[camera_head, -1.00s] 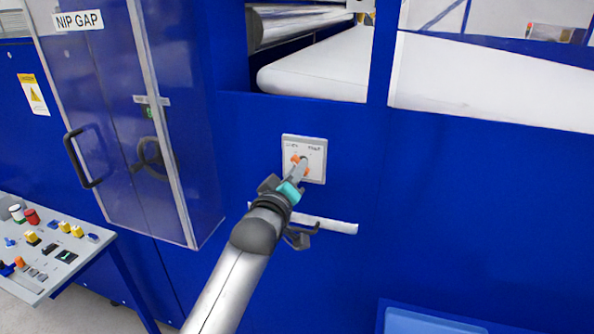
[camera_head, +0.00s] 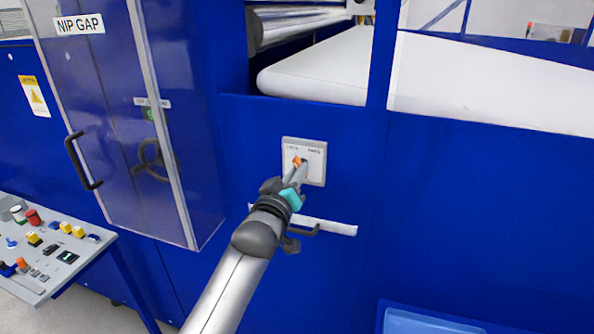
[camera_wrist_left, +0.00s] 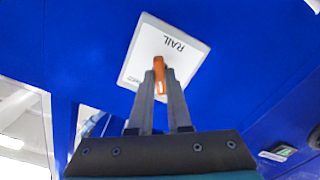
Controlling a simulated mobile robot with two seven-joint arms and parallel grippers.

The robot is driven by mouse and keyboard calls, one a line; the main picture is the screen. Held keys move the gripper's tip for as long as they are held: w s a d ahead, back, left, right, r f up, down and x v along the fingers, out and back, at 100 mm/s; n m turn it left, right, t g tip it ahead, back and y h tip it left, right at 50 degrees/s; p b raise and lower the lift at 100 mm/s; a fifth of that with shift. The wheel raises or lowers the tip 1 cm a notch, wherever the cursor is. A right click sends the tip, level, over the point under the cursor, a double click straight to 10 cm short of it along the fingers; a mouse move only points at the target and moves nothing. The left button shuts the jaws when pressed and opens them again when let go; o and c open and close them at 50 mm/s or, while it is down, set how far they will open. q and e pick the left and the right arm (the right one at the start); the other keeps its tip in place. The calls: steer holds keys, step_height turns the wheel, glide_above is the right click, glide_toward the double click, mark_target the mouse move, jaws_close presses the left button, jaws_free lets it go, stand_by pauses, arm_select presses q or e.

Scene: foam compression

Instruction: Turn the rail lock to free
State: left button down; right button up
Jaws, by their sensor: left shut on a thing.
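The rail lock is an orange knob (camera_head: 297,160) on a white plate (camera_head: 318,165) fixed to the blue machine front. Small lettering stands along the plate's top on both sides, too blurred to read surely. My left gripper (camera_head: 301,168) is at the plate, shut on the knob and partly hiding it. In the left wrist view the orange knob (camera_wrist_left: 159,77) sits between the two grey fingers (camera_wrist_left: 159,90). The plate there shows the word RAIL and looks tilted. My right gripper is in neither view.
A pale bar with a dark handle (camera_head: 340,228) lies just below the plate, close to my left wrist. A clear NIP GAP door (camera_head: 110,120) is at left, with a control desk (camera_head: 30,280) below it. A blue bin (camera_head: 420,320) is at lower right.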

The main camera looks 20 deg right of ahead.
arm_select(q)
steer(key=shift+m+p, duration=1.15)
steer(key=shift+m, duration=6.45)
steer(key=shift+a, duration=0.1)
steer(key=c, duration=0.9)
jaws_free()
steer(key=shift+o, duration=0.2)
steer(key=v, duration=1.5)
steer(key=shift+a, duration=0.1)
